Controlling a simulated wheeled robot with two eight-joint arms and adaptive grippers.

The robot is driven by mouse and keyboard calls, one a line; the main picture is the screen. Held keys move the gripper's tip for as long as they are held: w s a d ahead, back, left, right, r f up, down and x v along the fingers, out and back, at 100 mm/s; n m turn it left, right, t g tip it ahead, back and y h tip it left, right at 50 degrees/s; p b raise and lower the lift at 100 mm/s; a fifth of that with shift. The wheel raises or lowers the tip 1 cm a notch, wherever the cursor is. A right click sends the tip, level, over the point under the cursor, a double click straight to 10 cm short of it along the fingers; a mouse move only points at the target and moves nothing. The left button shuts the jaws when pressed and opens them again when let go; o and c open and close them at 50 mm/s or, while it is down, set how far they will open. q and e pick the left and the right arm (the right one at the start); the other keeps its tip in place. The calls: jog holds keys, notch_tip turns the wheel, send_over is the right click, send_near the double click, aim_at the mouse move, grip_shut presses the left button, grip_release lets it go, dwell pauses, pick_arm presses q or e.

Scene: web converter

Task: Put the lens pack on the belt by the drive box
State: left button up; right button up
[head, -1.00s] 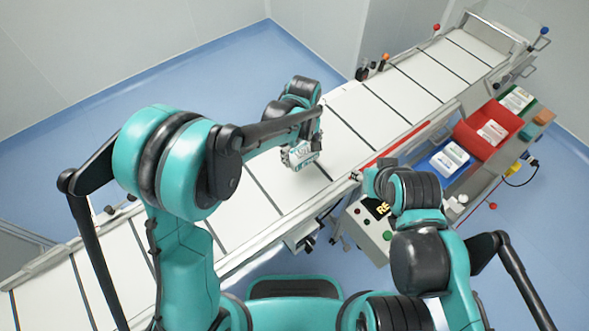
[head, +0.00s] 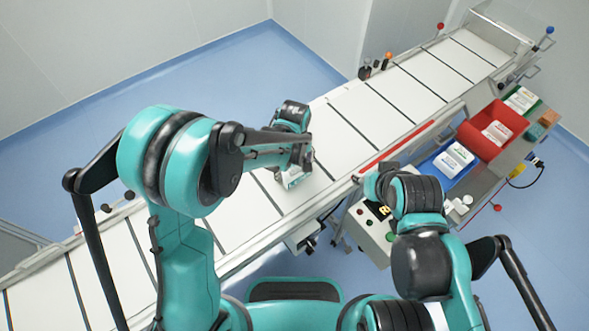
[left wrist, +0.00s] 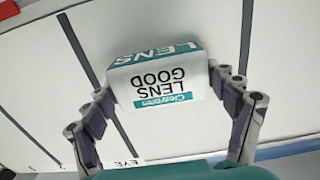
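The lens pack (left wrist: 158,82) is a small white and teal carton lettered LENS GOOD. In the left wrist view it sits between the two fingers of my left gripper (left wrist: 160,85), which press on its opposite sides. In the head view the pack (head: 292,179) shows under my left gripper (head: 296,170), over the white belt (head: 345,137) with dark cross lines. I cannot tell whether its underside touches the belt. A grey box (head: 303,236) hangs at the belt's near edge; I cannot tell whether it is the drive box. My right gripper (head: 364,179) is mostly hidden by its arm.
A control box (head: 375,237) with buttons stands right of the grey box. Blue (head: 431,164) and red (head: 470,137) trays with white packs lie on a side shelf. A red bar (head: 395,149) runs along the belt's near edge. The belt's upper right is clear.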

aim_at(295, 169)
pick_arm(q)
jog(key=shift+o, duration=1.4)
jog(key=shift+r+p, duration=0.25)
jog(key=shift+p, duration=0.1)
notch_tip(295, 169, up, 12)
jog(key=p, duration=0.3)
jog(key=s+a+r+m+t, duration=0.3)
jog(key=s+a, duration=0.3)
jog(key=a, duration=0.3)
jog(key=s+a+r+m+t, duration=0.4)
jog(key=s+a, duration=0.2)
jog(key=a, duration=0.2)
jog(key=shift+a+r, duration=0.35)
jog(key=shift+a, duration=0.05)
jog(key=shift+f, duration=0.1)
